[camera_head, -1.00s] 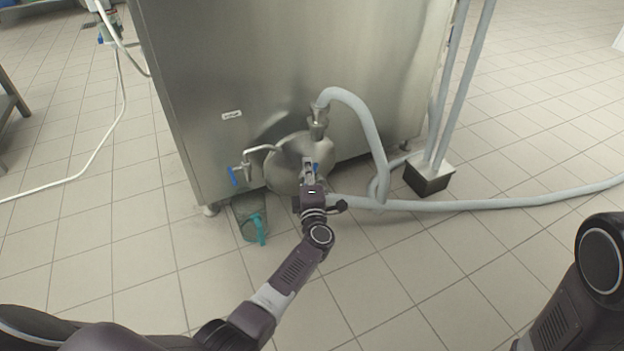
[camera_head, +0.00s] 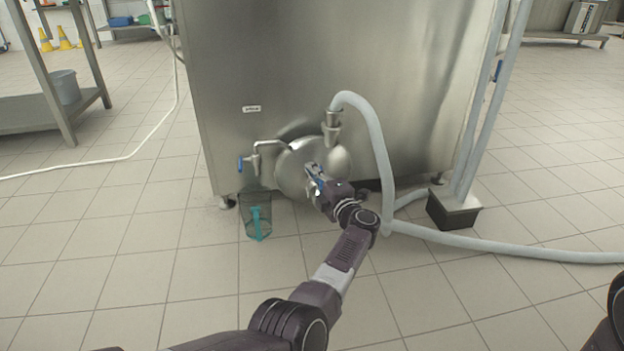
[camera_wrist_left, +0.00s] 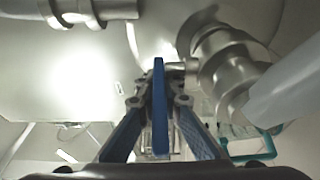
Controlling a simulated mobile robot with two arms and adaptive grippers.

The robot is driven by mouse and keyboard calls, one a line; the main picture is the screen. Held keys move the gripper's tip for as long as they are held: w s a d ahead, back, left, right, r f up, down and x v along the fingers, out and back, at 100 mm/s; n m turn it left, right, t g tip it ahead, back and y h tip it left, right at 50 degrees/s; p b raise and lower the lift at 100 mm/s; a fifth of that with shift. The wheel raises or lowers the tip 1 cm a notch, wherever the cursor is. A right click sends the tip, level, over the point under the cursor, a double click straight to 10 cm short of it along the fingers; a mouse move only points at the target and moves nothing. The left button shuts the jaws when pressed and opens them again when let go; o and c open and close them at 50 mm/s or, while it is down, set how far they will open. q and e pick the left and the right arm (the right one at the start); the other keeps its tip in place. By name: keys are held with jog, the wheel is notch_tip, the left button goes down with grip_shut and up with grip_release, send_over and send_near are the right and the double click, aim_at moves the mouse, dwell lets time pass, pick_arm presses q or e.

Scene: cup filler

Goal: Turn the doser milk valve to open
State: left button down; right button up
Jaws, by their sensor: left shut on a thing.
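The round steel doser body (camera_head: 291,165) sits low at the front of the large steel tank. My left gripper (camera_head: 314,172) is in front of its right half, pointing up and left. In the left wrist view, the upright blue valve lever (camera_wrist_left: 159,105) lies between the two fingers of my left gripper (camera_wrist_left: 160,110), which is shut on it. The valve's body is mostly hidden by the gripper in the head view. A steel spout with another blue lever (camera_head: 241,164) sticks out on the left. My right gripper is out of view.
A clear jug with a teal handle (camera_head: 259,222) stands on the floor below the spout. A thick grey hose (camera_head: 378,140) loops down right of the doser and runs along the floor. A drain box (camera_head: 452,208) stands farther right. Open floor lies in front.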

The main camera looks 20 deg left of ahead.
pick_arm(q)
jog(key=shift+d+f, duration=0.15)
jog(key=c, duration=2)
grip_release()
jog(key=shift+w, duration=0.1)
jog(key=shift+c, duration=0.2)
